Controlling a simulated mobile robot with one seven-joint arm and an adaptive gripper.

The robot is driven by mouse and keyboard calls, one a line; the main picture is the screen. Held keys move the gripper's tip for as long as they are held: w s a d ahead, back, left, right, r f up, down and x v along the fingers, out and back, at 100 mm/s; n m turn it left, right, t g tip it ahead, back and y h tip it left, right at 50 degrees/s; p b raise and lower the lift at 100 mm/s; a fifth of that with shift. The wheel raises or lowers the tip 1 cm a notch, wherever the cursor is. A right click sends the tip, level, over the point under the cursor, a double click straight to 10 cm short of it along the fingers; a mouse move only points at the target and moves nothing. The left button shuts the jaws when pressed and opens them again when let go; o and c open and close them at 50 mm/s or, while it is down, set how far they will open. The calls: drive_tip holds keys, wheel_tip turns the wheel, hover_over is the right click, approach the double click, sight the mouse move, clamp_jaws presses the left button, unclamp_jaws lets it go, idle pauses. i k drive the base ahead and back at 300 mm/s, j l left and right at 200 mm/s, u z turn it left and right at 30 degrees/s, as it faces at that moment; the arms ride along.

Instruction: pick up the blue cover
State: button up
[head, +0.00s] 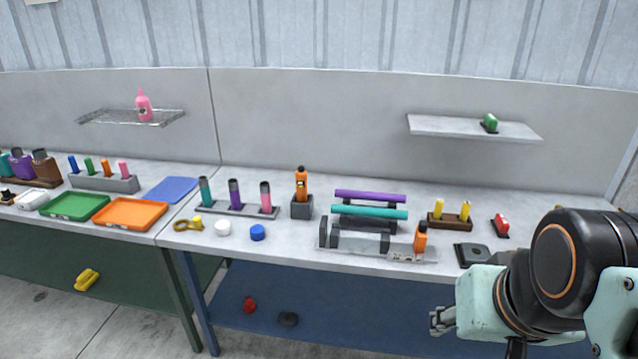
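A small round blue cover (257,233) lies on the grey tabletop near its front edge, left of centre. A similar white round cover (222,228) is just left of it. My gripper (438,320) is at the lower right, in front of the table and well to the right of the blue cover. Its grey fingers are small and partly hidden behind my arm's pale green link, so I cannot tell whether they are open or shut. Nothing touches the blue cover.
A yellow tape-like item (187,225) lies left of the covers. Behind them stand a rack of coloured cylinders (235,207) and an orange tool in a grey holder (302,207). A rack with purple and teal tubes (370,212) stands to the right. A flat blue sheet (172,189) lies further left.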

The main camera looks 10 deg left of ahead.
sight(257, 231)
drive_tip(key=u, duration=1.3)
drive_tip(key=i+l+u, duration=0.1)
drive_tip(key=i, duration=0.4)
drive_tip(key=l, duration=0.1)
